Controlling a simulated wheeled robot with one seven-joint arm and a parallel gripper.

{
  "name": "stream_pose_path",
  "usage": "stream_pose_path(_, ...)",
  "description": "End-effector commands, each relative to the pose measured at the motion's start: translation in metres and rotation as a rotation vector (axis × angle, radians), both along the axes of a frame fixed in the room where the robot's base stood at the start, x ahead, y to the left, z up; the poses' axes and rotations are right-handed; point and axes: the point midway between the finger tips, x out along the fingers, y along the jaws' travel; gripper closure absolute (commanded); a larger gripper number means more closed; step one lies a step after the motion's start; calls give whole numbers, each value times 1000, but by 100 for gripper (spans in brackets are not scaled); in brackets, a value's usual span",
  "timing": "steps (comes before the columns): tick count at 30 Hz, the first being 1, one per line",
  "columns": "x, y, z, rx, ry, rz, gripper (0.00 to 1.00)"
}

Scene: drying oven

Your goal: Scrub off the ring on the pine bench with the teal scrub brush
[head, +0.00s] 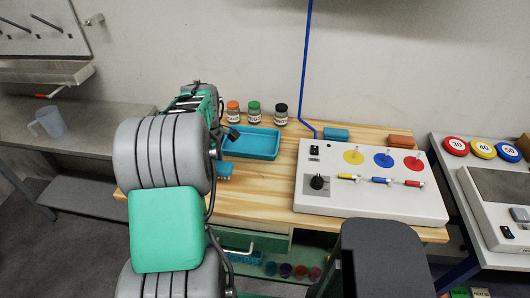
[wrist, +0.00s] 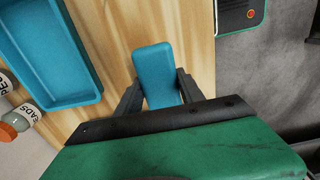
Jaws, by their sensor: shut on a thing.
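My gripper (wrist: 158,85) is shut on the teal scrub brush (wrist: 153,70), with one dark finger on each side of its teal block. In the head view the teal scrub brush (head: 226,169) shows just right of my arm, with its bristle edge low over the pine bench (head: 258,190). I cannot tell whether the bristles touch the wood. My arm hides most of my gripper and part of the bench's left side. I see no ring on the visible wood; it may be hidden.
A blue tray (head: 252,143) lies just behind the brush, with several lidded jars (head: 254,114) beyond it. A white control panel (head: 370,185) fills the bench's right. A teal block (head: 336,134) and an orange block (head: 400,141) lie behind it. Bare wood lies between tray and panel.

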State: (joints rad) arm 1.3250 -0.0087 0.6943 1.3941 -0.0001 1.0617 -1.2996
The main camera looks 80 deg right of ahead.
Motion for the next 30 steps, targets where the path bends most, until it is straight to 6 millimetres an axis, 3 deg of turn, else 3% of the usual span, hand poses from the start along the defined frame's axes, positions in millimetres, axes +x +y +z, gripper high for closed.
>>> stream_pose_path(9, 4, 2, 26, 0, 0, 9, 93)
stream_pose_path(23, 7, 3, 28, 0, 0, 17, 93)
stream_pose_path(26, 24, 8, 28, 0, 0, 53, 93)
stream_pose_path(30, 74, 24, 33, -2, -1, 166, 93)
